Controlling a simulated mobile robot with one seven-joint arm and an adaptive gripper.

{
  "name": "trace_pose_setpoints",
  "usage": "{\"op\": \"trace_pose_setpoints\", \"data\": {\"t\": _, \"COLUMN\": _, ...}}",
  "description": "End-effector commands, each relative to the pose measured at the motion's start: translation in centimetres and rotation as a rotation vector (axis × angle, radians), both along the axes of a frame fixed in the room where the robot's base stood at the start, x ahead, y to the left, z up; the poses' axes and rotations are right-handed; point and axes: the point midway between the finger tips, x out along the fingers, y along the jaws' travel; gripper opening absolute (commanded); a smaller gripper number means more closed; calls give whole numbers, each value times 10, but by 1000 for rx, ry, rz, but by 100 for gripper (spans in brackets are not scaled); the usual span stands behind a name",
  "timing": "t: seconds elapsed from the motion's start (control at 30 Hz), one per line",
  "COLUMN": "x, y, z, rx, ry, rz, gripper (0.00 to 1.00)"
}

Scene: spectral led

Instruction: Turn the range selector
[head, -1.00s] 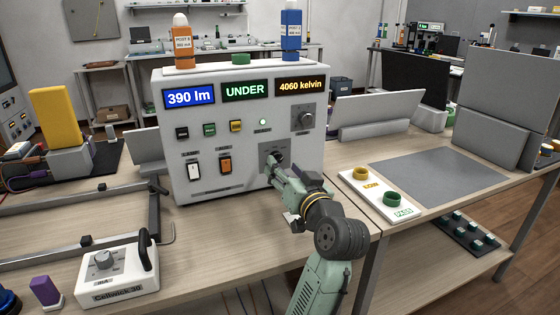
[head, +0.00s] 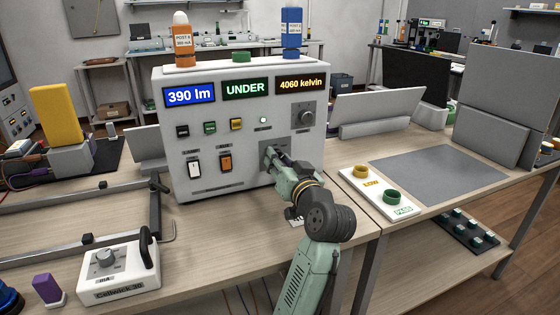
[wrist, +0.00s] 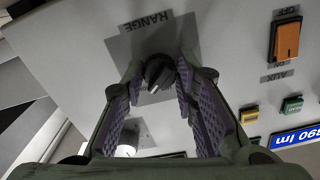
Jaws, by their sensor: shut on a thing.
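The range selector (wrist: 159,72) is a dark knob on a grey plate marked RANGE, seen in the wrist view. My gripper (wrist: 160,85) is shut on the knob, with a purple ridged pad on either side of it. In the head view my gripper (head: 270,157) reaches the lower right of the white instrument box (head: 225,185), and the knob is mostly hidden behind it. The box displays read 390 lm (head: 189,96), UNDER (head: 245,89) and 4060 kelvin (head: 301,85).
Another knob (head: 306,118) sits above on the same panel. White (head: 195,171) and orange (head: 225,163) rocker switches are left of my gripper. Orange (head: 182,45) and blue (head: 291,30) posts stand on the box. A white tray with LOW and PASS rings (head: 362,171) lies to the right.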

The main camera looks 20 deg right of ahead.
Motion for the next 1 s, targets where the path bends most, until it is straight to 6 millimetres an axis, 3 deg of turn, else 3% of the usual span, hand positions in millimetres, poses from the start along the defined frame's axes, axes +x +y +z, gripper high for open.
{"op": "trace_pose_setpoints", "data": {"t": 0.3, "x": 0, "y": 0, "z": 0, "rx": 0, "ry": 0, "rz": 0, "gripper": 0}}
{"op": "trace_pose_setpoints", "data": {"t": 0.67, "x": 0, "y": -1, "z": -1, "rx": -52, "ry": -1, "rz": -1, "gripper": 0}}
{"op": "trace_pose_setpoints", "data": {"t": 1.0, "x": 0, "y": -1, "z": -3, "rx": -293, "ry": -8, "rz": -2, "gripper": 0}}
